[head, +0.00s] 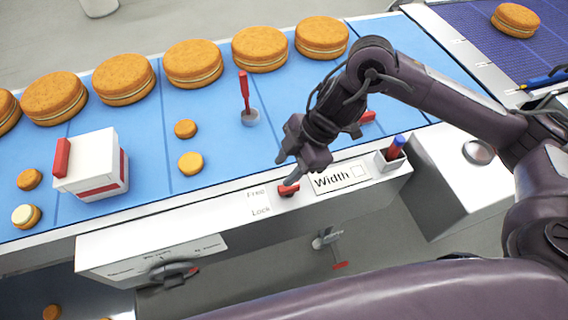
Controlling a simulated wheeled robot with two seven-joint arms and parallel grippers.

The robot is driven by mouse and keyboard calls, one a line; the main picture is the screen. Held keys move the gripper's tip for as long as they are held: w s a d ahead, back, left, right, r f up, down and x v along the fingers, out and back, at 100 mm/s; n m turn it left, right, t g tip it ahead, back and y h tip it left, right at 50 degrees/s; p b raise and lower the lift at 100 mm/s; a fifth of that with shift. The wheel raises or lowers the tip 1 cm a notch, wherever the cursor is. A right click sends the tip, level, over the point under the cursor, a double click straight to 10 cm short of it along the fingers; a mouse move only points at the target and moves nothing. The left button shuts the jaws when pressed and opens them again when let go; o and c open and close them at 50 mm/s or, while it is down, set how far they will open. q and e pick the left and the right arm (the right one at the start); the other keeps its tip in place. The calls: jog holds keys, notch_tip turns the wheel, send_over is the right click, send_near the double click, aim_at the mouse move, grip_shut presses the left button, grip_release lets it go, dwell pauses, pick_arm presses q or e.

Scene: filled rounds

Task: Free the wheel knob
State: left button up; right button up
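A small red lever knob (288,189) on a dark base sits on the front rail, beside the printed words "Free" and "Lock" (257,202). It stands nearer the "Free" word. My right gripper (287,174) reaches down from the upper right, with its fingertips just above or at this knob. I cannot tell whether they touch it, and the finger gap is hidden by the angle. Below the rail, a grey shaft with a red handle (340,265) sticks out, perhaps the wheel. My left gripper is not in view.
A "Width" plate (340,177) and a holder with a blue-and-red pen-like item (395,149) are right of the knob. A blue belt (215,125) carries large round cakes, small rounds, a red-handled tool (245,92) and a white box (97,165). A dark dial (170,271) is lower left.

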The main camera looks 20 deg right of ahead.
aim_at(289, 189)
jog(key=shift+d+r+h, duration=0.15)
jog(key=shift+d, duration=0.45)
jog(key=shift+d+r+h, duration=0.15)
jog(key=shift+d, duration=0.45)
jog(key=shift+m+g, duration=0.3)
jog(key=x, duration=0.6)
jog(key=shift+s+d+f+p, duration=0.25)
jog(key=shift+p, duration=0.1)
jog(key=shift+a+f, duration=0.1)
jog(key=shift+f, duration=0.2)
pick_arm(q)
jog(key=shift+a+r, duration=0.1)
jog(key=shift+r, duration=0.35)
pick_arm(e)
jog(key=shift+f, duration=0.15)
jog(key=shift+c, duration=0.4)
grip_shut()
